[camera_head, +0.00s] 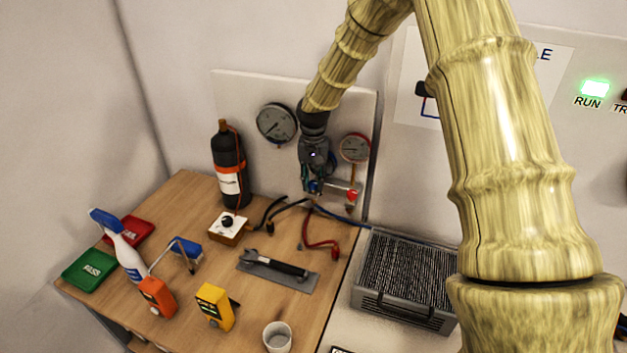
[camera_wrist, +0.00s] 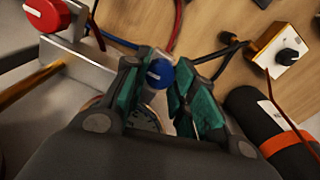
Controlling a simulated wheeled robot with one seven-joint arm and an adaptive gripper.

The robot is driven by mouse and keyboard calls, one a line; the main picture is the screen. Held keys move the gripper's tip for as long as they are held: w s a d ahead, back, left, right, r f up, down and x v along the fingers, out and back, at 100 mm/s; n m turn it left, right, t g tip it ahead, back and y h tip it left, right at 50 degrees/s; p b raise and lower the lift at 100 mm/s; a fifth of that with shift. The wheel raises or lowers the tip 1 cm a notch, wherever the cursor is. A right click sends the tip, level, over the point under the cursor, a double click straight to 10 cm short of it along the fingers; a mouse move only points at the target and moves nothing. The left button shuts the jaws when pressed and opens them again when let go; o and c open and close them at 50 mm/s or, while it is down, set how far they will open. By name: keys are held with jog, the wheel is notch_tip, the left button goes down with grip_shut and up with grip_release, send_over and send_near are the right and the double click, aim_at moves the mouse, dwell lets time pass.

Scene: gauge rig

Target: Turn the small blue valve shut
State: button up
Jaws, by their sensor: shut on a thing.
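The small blue valve (camera_wrist: 160,74) is a round blue knob with a pale pointer line. In the wrist view it sits between the green-padded fingers of my gripper (camera_wrist: 165,80), which is shut on it. In the head view my gripper (camera_head: 312,182) is at the pipe fitting on the upright panel, and the blue valve (camera_head: 315,187) is mostly hidden behind the fingers. A red valve knob (camera_head: 352,194) is on the same fitting to the right; it also shows at the upper left of the wrist view (camera_wrist: 52,10).
Two gauges, a larger one (camera_head: 277,123) and a smaller one (camera_head: 354,148), are on the panel (camera_head: 250,90). A black bottle (camera_head: 229,165) stands left, near a knob box (camera_head: 228,228). Cables lie below the fitting. A grey vented unit (camera_head: 408,275) is at right.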

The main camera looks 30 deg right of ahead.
aim_at(314, 182)
jog(key=shift+f+m, duration=0.1)
jog(key=shift+m, duration=0.5)
jog(key=o, duration=1.1)
jog(key=shift+d, duration=0.1)
jog(key=shift+c, duration=0.2)
notch_tip(314, 182, up, 12)
